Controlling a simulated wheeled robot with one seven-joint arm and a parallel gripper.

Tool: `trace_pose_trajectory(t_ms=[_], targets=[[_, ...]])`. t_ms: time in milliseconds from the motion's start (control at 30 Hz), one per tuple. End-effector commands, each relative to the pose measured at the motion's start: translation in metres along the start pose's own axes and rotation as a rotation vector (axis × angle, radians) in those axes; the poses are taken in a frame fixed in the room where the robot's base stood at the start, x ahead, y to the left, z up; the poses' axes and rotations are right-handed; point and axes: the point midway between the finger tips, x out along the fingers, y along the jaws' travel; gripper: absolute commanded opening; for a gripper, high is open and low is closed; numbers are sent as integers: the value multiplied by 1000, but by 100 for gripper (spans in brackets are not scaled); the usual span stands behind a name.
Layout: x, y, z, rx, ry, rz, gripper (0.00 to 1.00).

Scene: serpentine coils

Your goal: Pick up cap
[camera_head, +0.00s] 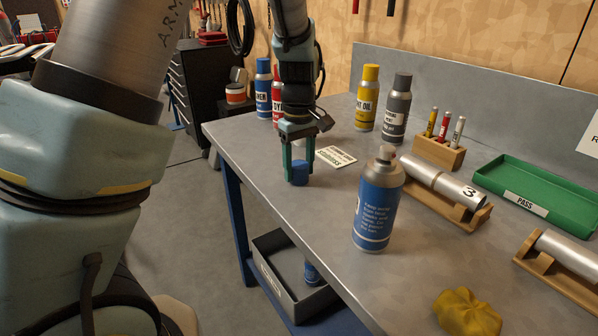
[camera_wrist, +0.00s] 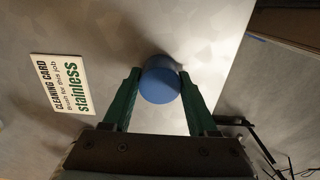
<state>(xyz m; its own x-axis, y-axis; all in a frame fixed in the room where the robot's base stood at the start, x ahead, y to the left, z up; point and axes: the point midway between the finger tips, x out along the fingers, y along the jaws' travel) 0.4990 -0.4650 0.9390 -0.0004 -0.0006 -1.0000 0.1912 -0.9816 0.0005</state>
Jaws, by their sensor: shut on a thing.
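The blue cap (camera_head: 299,172) is between the green fingers of my gripper (camera_head: 299,168), near the left edge of the grey table. The wrist view shows the round blue cap (camera_wrist: 160,80) between the fingertips of my gripper (camera_wrist: 160,88), which is shut on it. I cannot tell for sure whether the cap touches the table. A blue spray can (camera_head: 378,205) stands upright without a cap, its pale nozzle showing, to the right of my gripper.
A cleaning card (camera_head: 335,157) lies right of my gripper. Yellow (camera_head: 367,98) and grey (camera_head: 397,110) cans stand behind. A metal cylinder on a wooden cradle (camera_head: 440,212), a green tray (camera_head: 545,205) and a yellow cloth (camera_head: 467,312) lie right. A grey bin (camera_head: 275,262) sits below the table.

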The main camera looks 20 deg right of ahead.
Motion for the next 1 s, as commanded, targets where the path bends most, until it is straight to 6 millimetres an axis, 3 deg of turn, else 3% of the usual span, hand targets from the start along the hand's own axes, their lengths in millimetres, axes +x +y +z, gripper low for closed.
trace_pose_trajectory(t_ms=[67,333,667,1000], targets=[[0,0,0,0,0,0,37],[0,0,0,0,0,0,6],[-8,1,0,1,0,2,6],[-70,1,0,2,2,4,6]])
